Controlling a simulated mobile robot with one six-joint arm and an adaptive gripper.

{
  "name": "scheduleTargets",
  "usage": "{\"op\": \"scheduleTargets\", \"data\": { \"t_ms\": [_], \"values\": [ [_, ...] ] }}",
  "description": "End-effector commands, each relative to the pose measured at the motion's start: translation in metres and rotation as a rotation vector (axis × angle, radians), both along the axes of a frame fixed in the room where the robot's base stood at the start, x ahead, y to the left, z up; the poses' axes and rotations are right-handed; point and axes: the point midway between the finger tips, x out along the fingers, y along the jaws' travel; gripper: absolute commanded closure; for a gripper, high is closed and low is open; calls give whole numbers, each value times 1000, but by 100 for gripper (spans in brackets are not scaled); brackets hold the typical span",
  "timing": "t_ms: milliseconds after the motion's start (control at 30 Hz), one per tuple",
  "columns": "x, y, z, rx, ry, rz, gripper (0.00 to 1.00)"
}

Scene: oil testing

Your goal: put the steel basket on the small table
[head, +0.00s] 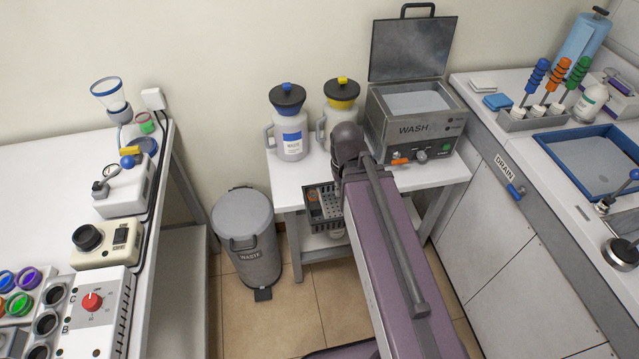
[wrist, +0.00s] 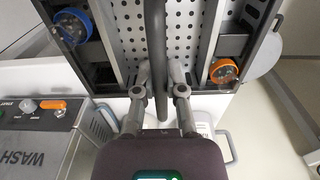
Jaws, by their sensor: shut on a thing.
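The steel basket (head: 321,212) is dark with perforated plates inside. In the head view it overlaps the front edge of the small white table (head: 286,178), partly hidden by my arm. In the wrist view the basket (wrist: 115,52) fills the top middle, with a blue-rimmed jar (wrist: 72,27) and an orange-rimmed jar (wrist: 224,71) in its sides. My gripper (wrist: 160,95) is shut on its dark bar handle. In the head view my gripper's fingers are hidden behind my arm. I cannot tell the basket's height above the table.
Two waste jugs (head: 290,133) (head: 341,107) stand at the table's back left. The wash unit (head: 416,125), lid open, takes its right side. A waste bin (head: 246,240) stands on the floor to the left. Bare tabletop shows at the front left and front right.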

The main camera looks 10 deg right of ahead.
Motion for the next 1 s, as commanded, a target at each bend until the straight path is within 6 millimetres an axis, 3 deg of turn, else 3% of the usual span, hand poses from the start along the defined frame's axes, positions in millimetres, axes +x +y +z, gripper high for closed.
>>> {"op": "scheduleTargets", "data": {
  "t_ms": [400,567,1000],
  "values": [
    [-2,3,-1,0,0,3,100],
    [6,3,-2,0,0,3,100],
    [80,13,-9,0,0,3,100]
  ]
}}
